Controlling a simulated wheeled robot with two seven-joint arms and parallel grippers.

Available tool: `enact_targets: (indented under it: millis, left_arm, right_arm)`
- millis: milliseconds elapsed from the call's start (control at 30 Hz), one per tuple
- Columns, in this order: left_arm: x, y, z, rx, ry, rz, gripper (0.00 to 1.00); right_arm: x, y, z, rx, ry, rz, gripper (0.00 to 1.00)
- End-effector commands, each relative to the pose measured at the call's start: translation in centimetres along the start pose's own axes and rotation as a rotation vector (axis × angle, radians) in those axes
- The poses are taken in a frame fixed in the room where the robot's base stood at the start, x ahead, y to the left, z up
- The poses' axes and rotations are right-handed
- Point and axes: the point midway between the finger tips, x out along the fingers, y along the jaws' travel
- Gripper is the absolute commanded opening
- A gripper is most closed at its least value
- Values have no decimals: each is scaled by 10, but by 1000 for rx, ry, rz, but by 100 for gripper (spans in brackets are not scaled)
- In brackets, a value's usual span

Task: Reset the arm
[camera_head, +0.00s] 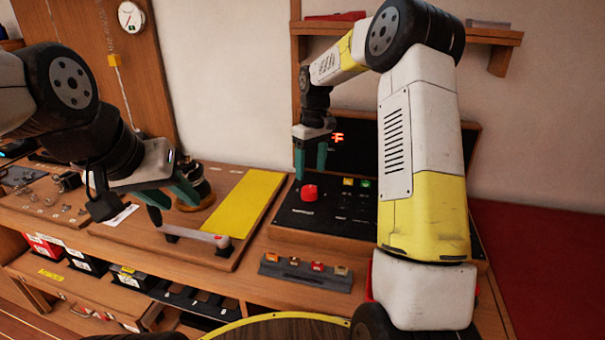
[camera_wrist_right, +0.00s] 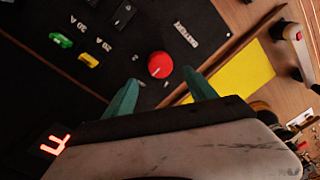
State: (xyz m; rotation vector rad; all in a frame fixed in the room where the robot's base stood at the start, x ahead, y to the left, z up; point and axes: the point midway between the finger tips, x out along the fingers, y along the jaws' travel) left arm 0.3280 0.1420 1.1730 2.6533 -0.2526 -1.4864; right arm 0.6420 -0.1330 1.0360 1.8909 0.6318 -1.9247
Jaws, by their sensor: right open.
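My right gripper (camera_head: 310,175) is open and empty above the black control panel (camera_head: 345,212). Its green fingers hang over the red round knob (camera_head: 309,192). In the right wrist view the knob (camera_wrist_right: 160,64) shows just beyond the gap between the open fingertips (camera_wrist_right: 160,88), and I see no contact. My left gripper (camera_head: 174,204) is at the left over the wooden board, its green fingers apart with nothing seen between them. A white lever with a red end (camera_head: 200,236) lies just below it. A dark round part (camera_head: 196,190) stands behind its fingers, partly hidden.
A yellow strip (camera_head: 243,203) lies on the board between the grippers. Green and yellow buttons (camera_head: 356,182) and a lit red display (camera_head: 337,137) are on the panel. A grey block with coloured switches (camera_head: 306,270) sits at the bench's front edge. A shelf (camera_head: 480,34) is above.

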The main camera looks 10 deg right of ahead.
Motion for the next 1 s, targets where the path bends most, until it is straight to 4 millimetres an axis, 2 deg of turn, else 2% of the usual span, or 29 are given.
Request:
enact_targets:
  millis: [100,467,567,667,767,900,1000]
  left_arm:
    - [0,0,0,0,0,0,36]
    - [0,0,0,0,0,0,36]
    - [0,0,0,0,0,0,36]
    - [0,0,0,0,0,0,36]
    - [0,0,0,0,0,0,36]
    - [0,0,0,0,0,0,36]
    - [0,0,0,0,0,0,36]
  right_arm:
    - [-10,0,0,0,1,1,65]
    - [-14,0,1,1,0,0,65]
    - [-23,-3,5,8,12,9,65]
    - [-44,-13,18,31,40,29,65]
    - [-72,-27,40,69,84,56,65]
    - [-107,-52,78,135,160,87,65]
    - [-125,-70,107,186,216,101,65]
